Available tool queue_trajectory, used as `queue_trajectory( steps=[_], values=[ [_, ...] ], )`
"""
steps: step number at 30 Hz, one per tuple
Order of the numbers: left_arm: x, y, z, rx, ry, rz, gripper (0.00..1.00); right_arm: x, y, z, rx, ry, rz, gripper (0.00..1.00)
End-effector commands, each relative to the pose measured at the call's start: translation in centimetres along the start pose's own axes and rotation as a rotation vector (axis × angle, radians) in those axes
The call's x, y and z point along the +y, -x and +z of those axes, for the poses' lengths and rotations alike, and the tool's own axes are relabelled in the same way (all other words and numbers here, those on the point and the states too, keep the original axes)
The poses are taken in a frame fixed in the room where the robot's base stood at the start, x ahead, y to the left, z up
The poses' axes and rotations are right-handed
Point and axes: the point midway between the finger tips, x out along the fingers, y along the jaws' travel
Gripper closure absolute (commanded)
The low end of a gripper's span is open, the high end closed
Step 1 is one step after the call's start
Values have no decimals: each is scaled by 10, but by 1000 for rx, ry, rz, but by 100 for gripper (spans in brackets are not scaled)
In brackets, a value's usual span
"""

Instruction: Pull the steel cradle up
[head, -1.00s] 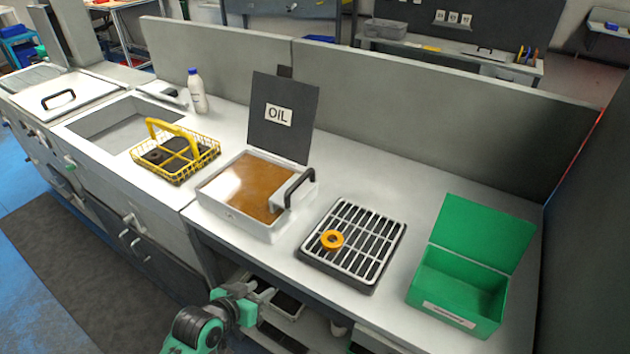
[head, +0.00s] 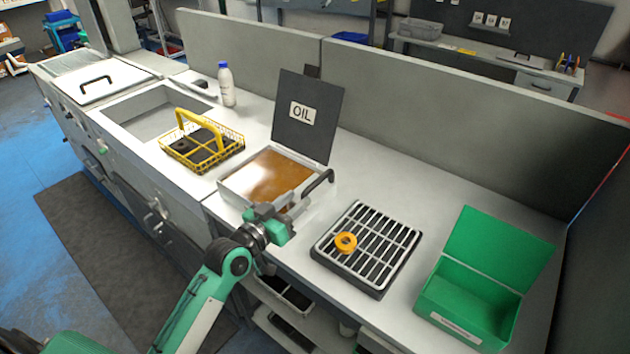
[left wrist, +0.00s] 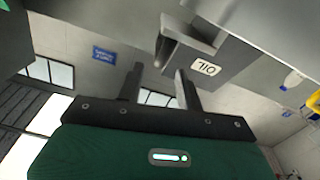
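The steel oil bath (head: 232,196) holds amber oil and has its dark lid (head: 308,112), marked OIL, standing open behind it. A black handle (head: 318,182) rises at its right end. The cradle itself cannot be told apart clearly in the bath. My left gripper (head: 284,214) is at the bath's front right corner, below and in front of the handle. In the left wrist view its two fingers (left wrist: 157,90) are apart with nothing between them, and the OIL lid (left wrist: 207,68) shows beyond them. My right gripper is not in view.
A rack (head: 374,228) with an orange ring (head: 346,242) stands right of the bath. A green open box (head: 465,305) is farther right. A yellow basket (head: 232,150) and a white bottle (head: 226,86) are left. A low wall (head: 430,110) runs behind.

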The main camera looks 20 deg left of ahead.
Motion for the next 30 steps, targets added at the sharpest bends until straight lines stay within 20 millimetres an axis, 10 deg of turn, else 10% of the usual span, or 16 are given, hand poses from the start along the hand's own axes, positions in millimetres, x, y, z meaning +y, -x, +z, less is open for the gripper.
queue_trajectory(
  steps=[12, 26, 30],
  values=[
    [0, -69, -1, -1, -1, 0, 64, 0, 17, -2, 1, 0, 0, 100],
    [0, -80, 1, -2, 0, 0, 64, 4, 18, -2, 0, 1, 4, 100],
    [0, -80, 1, -2, 0, 0, 91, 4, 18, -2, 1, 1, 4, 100]
  ],
)
